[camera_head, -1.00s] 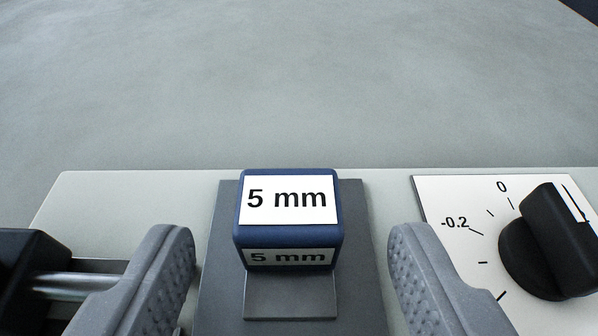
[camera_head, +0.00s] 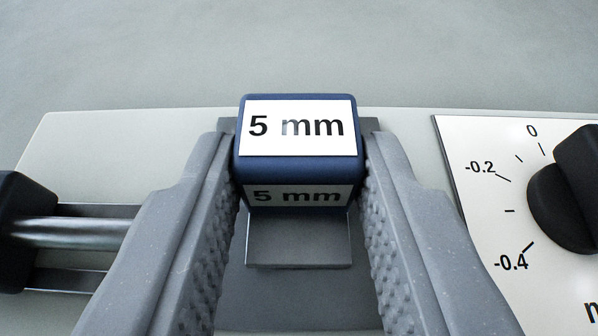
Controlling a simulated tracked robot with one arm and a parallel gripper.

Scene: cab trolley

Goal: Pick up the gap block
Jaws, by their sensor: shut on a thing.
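The gap block (camera_head: 298,166) is a dark blue block with white "5 mm" labels on its top and front faces. It sits upright at the far end of a dark grey plate, just beyond a small raised grey pad. My gripper (camera_head: 300,165) is shut on the block, with one grey textured finger against its left side and one against its right. Whether the block touches the plate cannot be told, as its underside is hidden.
A black dial knob (camera_head: 570,195) on a white scale plate (camera_head: 480,215) stands to the right. A black part with a metal rod (camera_head: 70,233) lies to the left. The light grey panel (camera_head: 110,150) ends behind the block, with bare grey floor (camera_head: 300,50) beyond.

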